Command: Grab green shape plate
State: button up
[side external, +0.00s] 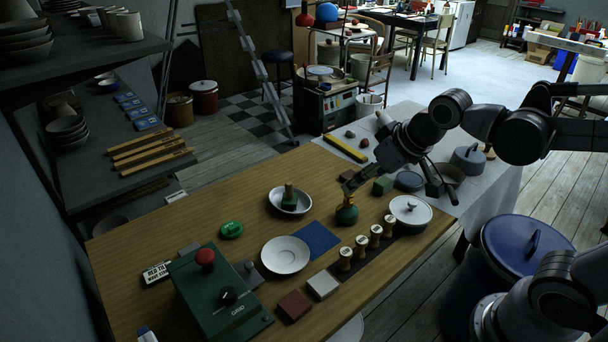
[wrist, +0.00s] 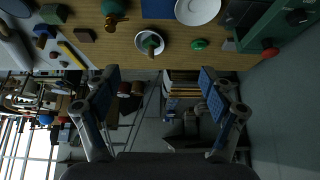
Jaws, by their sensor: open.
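A small green oval plate (side external: 231,229) with faint markings lies flat on the wooden table, left of a white saucer (side external: 285,255). In the wrist view the green plate (wrist: 200,44) shows near the upper middle, right of a white bowl (wrist: 140,41) with a green-based stamp in it. My gripper (side external: 392,187) is above the table's far right part, right of and apart from the green plate. In the wrist view my gripper (wrist: 158,90) has its two blue-padded fingers wide apart, with nothing between them.
The white bowl (side external: 277,205) with the stamp (side external: 289,199) and a round green pot (side external: 347,214) stand between my gripper and the plate. A green box with a red knob (side external: 216,293) stands in front. Bare wood (side external: 170,224) lies left of the plate.

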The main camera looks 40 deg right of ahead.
jog(key=w+a, duration=0.3)
jog(key=w, duration=0.4)
jog(key=g, duration=0.2)
send_over(235, 229)
jog(key=s, duration=0.2)
notch_tip(235, 229, down, 22)
jog(key=shift+d+f, duration=0.1)
jog(key=shift+d, duration=0.05)
jog(key=shift+x, duration=2.6)
jog(key=shift+s, duration=0.1)
jog(key=c, duration=1.3)
